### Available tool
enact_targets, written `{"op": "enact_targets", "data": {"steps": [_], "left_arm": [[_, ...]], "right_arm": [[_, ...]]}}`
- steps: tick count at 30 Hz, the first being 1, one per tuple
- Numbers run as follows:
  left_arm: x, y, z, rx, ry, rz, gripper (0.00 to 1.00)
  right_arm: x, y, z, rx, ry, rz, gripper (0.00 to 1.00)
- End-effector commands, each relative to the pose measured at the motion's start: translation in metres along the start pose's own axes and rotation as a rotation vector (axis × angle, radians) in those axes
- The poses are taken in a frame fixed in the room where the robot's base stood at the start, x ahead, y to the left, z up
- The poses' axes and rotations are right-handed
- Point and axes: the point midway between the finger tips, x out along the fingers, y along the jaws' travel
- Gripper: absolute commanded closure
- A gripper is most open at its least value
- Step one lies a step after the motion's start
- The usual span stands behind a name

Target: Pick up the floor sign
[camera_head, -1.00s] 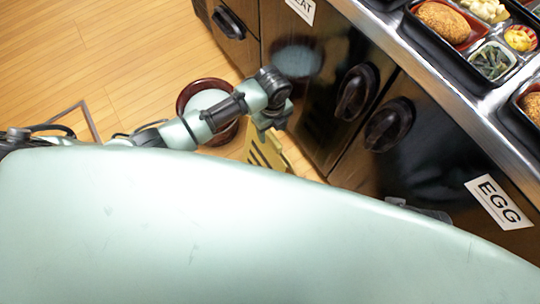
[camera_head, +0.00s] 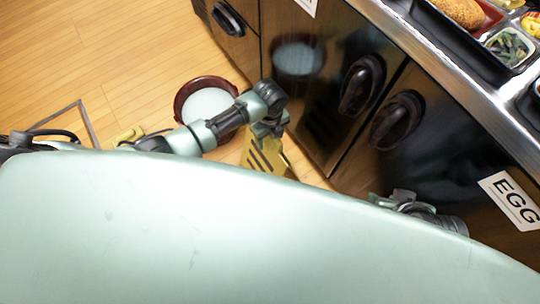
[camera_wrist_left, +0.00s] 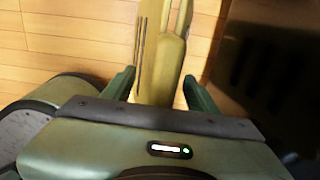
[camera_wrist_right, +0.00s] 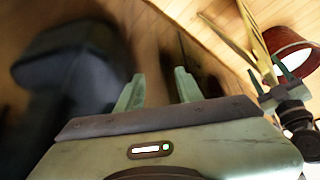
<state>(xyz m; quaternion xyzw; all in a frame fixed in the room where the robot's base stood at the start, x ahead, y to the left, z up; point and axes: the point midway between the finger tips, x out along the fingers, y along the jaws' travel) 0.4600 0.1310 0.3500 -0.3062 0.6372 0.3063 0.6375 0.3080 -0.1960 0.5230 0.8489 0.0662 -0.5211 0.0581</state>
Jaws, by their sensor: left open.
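The yellow floor sign (camera_head: 262,158) stands on the wood floor beside the dark cabinets. My left gripper (camera_head: 267,130) is at the sign's upper end. In the left wrist view the sign (camera_wrist_left: 160,60) lies between the spread fingers of that gripper (camera_wrist_left: 157,84), which is open; contact cannot be told. The right wrist view also shows the sign (camera_wrist_right: 254,40), with my left gripper beside it. My right gripper (camera_wrist_right: 156,92) has its fingers apart with nothing between them. In the head view its arm shows partly, low in front of the cabinets.
A dark red round bin (camera_head: 181,103) with a pale inside stands on the floor left of the sign. Black cabinets (camera_head: 330,110) with knobs stand close on the right, under a metal counter edge (camera_head: 420,62) with food trays. Open floor (camera_head: 130,60) lies at upper left.

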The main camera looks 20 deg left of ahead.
Motion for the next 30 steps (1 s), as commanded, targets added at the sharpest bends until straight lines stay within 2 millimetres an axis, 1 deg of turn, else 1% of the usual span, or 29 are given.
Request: {"op": "enact_targets", "data": {"steps": [2,3,5,6,8,9,30], "left_arm": [[-0.0003,0.0,-0.0001,0.0,0.0,0.0,0.42],[-0.0003,0.0,-0.0001,0.0,0.0,0.0,0.53],[-0.0003,0.0,-0.0001,0.0,0.0,0.0,0.7],[-0.0003,0.0,-0.0001,0.0,0.0,0.0,0.81],[-0.0004,0.0,-0.0001,0.0,0.0,0.0,0.97],[-0.0004,0.0,-0.0001,0.0,0.0,0.0,1.0],[-0.0003,0.0002,0.0,0.0,0.0,0.001,1.0]], "right_arm": [[-0.0001,-0.0001,0.0,0.0,-0.001,0.0,0.64],[-0.0001,0.0,0.0001,0.0,-0.001,0.0,0.64],[-0.0001,0.0,0.0001,0.0,-0.001,0.0,0.64],[-0.0001,0.0,0.0001,0.0,-0.001,0.0,0.64],[-0.0001,0.0,0.0002,0.0,-0.001,0.0,0.64],[-0.0001,0.0001,0.0001,0.0,-0.001,0.0,0.64],[-0.0002,0.0003,0.0001,0.0,-0.001,0.001,0.64]]}}
